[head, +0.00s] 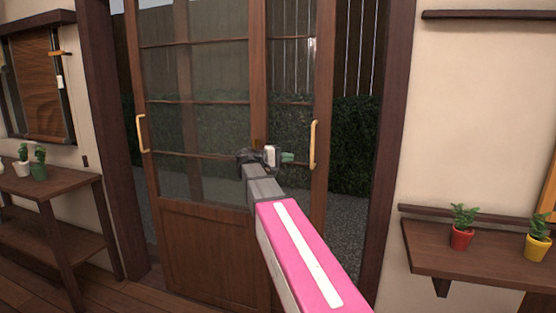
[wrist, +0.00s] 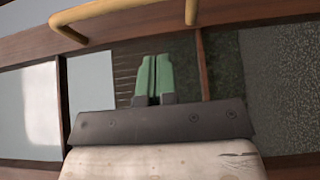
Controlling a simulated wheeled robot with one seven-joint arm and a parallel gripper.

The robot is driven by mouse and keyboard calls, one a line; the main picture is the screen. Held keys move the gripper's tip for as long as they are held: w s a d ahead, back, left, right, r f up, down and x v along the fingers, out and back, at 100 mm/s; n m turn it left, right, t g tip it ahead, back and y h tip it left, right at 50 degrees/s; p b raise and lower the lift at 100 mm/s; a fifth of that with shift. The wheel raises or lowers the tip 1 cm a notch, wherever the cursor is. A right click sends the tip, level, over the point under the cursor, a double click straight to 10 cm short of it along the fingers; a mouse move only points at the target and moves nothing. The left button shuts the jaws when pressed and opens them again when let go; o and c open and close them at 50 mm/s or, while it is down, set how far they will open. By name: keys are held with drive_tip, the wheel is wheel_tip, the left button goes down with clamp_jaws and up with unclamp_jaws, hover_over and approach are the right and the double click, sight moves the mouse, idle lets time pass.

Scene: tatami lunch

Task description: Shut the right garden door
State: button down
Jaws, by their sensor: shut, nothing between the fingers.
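The right garden door (head: 322,100) is a wood-framed glass sliding panel, partly behind the left door (head: 257,80). An open gap lies between its right stile and the doorway's right post (head: 395,120). Its yellow handle (head: 313,145) is upright on that stile. A yellow handle (wrist: 120,7) crosses the top of the wrist view. My gripper (head: 287,157) is just left of the right door's handle in the head view, with no clear contact. Its green fingers (wrist: 152,78) are together and empty in the wrist view. My forearm hides part of the lower doors.
The left door has its own yellow handle (head: 141,133). A wall shelf (head: 480,262) with a red pot (head: 461,238) and a yellow pot (head: 538,248) is right of the doorway. A side table (head: 50,185) with plants is at left. A hedge (head: 355,140) shows through the gap.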

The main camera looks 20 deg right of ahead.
drive_tip(key=s+d, duration=0.3)
drive_tip(key=d, duration=0.2)
drive_tip(key=shift+d, duration=0.15)
drive_tip(key=s+d, duration=1)
drive_tip(key=d, duration=0.5)
drive_tip(key=shift+s+d, duration=0.2)
